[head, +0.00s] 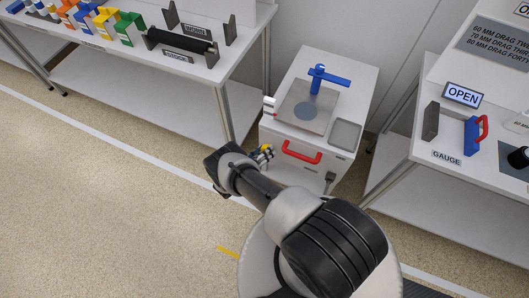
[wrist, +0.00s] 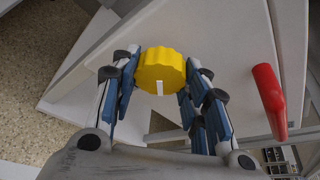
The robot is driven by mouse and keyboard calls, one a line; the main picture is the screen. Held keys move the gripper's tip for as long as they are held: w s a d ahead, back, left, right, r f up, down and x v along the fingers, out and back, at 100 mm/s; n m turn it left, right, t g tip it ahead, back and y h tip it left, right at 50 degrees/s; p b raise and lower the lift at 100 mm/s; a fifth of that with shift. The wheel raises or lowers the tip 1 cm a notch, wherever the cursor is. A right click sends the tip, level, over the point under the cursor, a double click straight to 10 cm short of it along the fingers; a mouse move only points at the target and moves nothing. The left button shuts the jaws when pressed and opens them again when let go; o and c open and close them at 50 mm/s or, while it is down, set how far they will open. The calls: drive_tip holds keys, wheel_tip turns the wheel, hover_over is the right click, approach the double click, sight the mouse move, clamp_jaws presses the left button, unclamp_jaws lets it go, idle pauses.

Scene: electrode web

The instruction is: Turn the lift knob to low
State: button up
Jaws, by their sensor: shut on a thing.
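The lift knob appears as a yellow, ridged round knob (wrist: 161,70) in the wrist view, with a white mark on its rim at the lower side in that picture. It is on the face of a white cabinet (head: 342,75), left of the red handle. In the head view only a small bit of yellow (head: 267,149) shows beside my gripper (head: 262,155). In the wrist view my gripper (wrist: 159,84) has its blue-padded fingers on both sides of the knob and is shut on it. Any low or high marking is not readable.
A red handle (head: 302,154) is close to the right of my gripper and also shows in the wrist view (wrist: 268,95). On the cabinet top are a grey plate (head: 295,110) and a blue T-shaped part (head: 326,77). Tables stand on both sides; the floor at left is clear.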

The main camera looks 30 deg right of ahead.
drive_tip(key=o, duration=1)
drive_tip(key=shift+o, duration=0.2)
drive_tip(key=shift+a, duration=0.1)
drive_tip(key=v, duration=1.2)
